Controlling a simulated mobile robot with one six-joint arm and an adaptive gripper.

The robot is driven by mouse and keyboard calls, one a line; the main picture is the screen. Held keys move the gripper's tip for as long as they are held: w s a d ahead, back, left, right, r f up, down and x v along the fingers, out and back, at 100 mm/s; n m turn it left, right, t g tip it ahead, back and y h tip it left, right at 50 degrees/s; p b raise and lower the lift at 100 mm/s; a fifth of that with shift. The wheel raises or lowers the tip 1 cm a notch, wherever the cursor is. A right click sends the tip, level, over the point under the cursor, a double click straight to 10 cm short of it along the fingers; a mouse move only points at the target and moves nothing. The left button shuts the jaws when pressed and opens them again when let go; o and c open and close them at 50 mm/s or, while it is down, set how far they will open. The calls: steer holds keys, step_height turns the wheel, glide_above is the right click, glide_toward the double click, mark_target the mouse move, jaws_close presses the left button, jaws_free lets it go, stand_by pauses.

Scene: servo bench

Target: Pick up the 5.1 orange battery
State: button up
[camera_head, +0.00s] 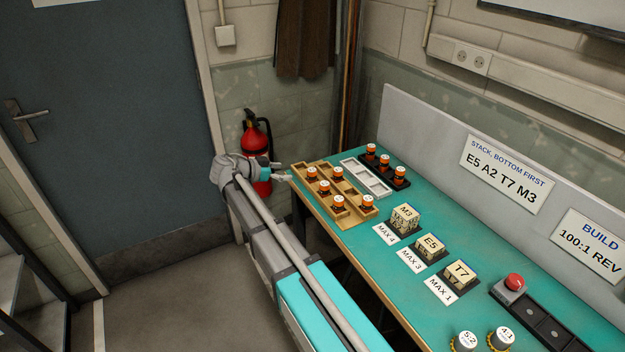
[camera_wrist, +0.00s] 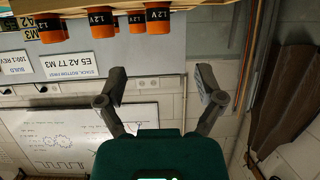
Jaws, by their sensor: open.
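Several orange batteries with white tops stand in a wooden tray (camera_head: 349,222) at the bench's far left end; one is the front battery (camera_head: 338,204). Three more, such as the nearest one (camera_head: 400,173), stand in a black rack behind. Their top labels are too small to read in the head view, so I cannot tell which is 5.1. My gripper (camera_head: 284,172) is open and empty, just left of the wooden tray. In the wrist view, my gripper (camera_wrist: 160,84) points at the wall, and orange batteries marked 1.2V (camera_wrist: 158,24) show upside down along the top, apart from the fingers.
A white slotted tray (camera_head: 352,164) lies between the wooden tray and black rack. Lettered blocks (camera_head: 405,217), gears (camera_head: 465,342) and a red button (camera_head: 514,281) stand along the green bench. A grey panel backs it. A fire extinguisher (camera_head: 264,135) hangs behind my gripper.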

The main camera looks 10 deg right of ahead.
mark_target(308, 171)
steer(key=shift+b+x, duration=0.9)
steer(key=shift+x, duration=2.1)
steer(key=shift+d, duration=0.1)
steer(key=shift+b+x, duration=0.95)
steer(key=shift+x, duration=1.6)
steer(key=shift+r, duration=0.1)
jaws_close()
steer(key=shift+r, duration=0.2)
